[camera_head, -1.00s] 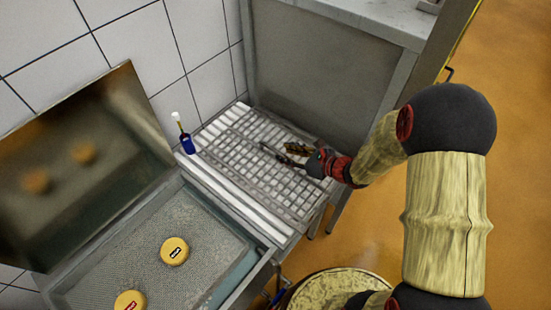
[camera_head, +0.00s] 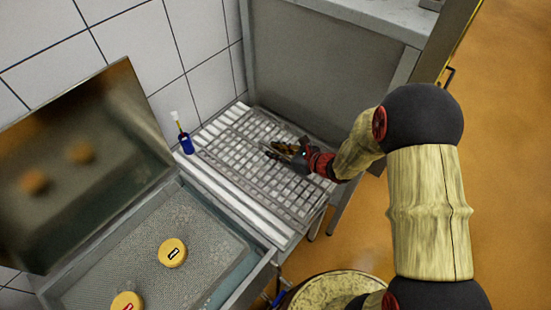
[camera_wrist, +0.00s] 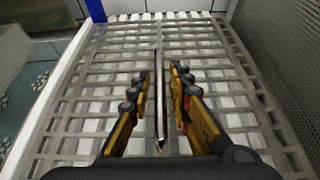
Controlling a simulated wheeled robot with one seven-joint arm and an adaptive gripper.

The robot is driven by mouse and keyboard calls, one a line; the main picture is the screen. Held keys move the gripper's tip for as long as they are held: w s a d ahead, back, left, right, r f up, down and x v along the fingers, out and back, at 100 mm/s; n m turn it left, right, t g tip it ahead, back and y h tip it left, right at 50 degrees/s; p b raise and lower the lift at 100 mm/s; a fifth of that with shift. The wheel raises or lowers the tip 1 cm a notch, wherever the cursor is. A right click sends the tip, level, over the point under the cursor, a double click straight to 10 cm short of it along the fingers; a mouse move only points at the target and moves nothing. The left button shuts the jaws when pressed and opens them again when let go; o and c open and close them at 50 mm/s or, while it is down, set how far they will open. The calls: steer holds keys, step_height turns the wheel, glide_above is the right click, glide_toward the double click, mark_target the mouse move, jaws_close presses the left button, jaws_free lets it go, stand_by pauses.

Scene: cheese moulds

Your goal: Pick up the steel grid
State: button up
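The steel grid (camera_head: 235,158) is a flat grey lattice lying on white slats on the bench. It fills most of the wrist view (camera_wrist: 85,98). My gripper (camera_head: 272,150) is over the right-hand middle of the grid, pointing left. In the wrist view, its two yellow-and-black fingers (camera_wrist: 159,80) stand apart. A thin dark upright strip (camera_wrist: 159,95) runs between them, with a visible gap on each side. I cannot tell whether this strip belongs to the grid, or whether the fingertips touch the grid.
A blue bottle with a white top (camera_head: 185,140) stands at the grid's left edge. An open vat (camera_head: 215,235) with two yellow cheeses (camera_head: 172,252) is at the lower left. A grey metal panel (camera_head: 320,80) rises behind the grid.

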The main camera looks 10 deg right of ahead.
jaws_close()
stand_by(0.8)
steer(key=shift+w+r, duration=0.15)
